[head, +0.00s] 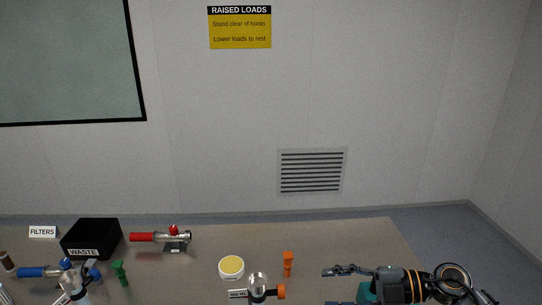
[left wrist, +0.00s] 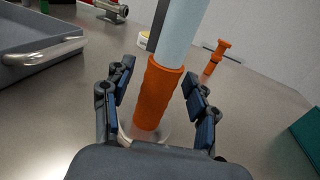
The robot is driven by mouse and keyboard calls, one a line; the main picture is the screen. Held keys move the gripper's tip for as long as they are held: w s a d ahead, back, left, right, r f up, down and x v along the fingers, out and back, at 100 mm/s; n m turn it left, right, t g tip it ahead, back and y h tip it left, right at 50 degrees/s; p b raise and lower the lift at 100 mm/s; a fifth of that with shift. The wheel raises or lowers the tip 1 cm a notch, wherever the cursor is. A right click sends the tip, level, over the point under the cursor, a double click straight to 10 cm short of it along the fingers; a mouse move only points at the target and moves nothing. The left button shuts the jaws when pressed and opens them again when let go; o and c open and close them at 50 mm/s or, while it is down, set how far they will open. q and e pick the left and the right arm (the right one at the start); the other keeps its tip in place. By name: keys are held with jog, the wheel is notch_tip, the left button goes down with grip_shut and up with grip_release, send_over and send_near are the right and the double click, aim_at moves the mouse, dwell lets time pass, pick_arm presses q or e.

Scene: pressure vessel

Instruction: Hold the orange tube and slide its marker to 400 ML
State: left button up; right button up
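The orange tube (left wrist: 158,92) stands between the fingers of my left gripper (left wrist: 158,72) in the left wrist view. It has an orange sleeve, a pale cylinder above and a clear round base. The gripper is open, with gaps on both sides of the sleeve. What appears to be the same tube's top (head: 258,280) is at the bottom edge of the head view, with a small label on its left and an orange knob, perhaps the marker (head: 281,291), on its right. The label is too small to read. My right gripper (head: 331,287) is open and empty, right of the tube.
A yellow-topped tub (head: 231,267) and an orange fitting (head: 288,263) stand just behind the tube. A teal object (head: 365,291) lies by my right gripper. A red-handled valve (head: 165,238), black waste box (head: 92,238) and green fitting (head: 121,272) are left. A grey tray (left wrist: 40,50) is at upper left.

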pick_arm(q)
jog(key=v, duration=1.2)
jog(key=shift+s, duration=0.1)
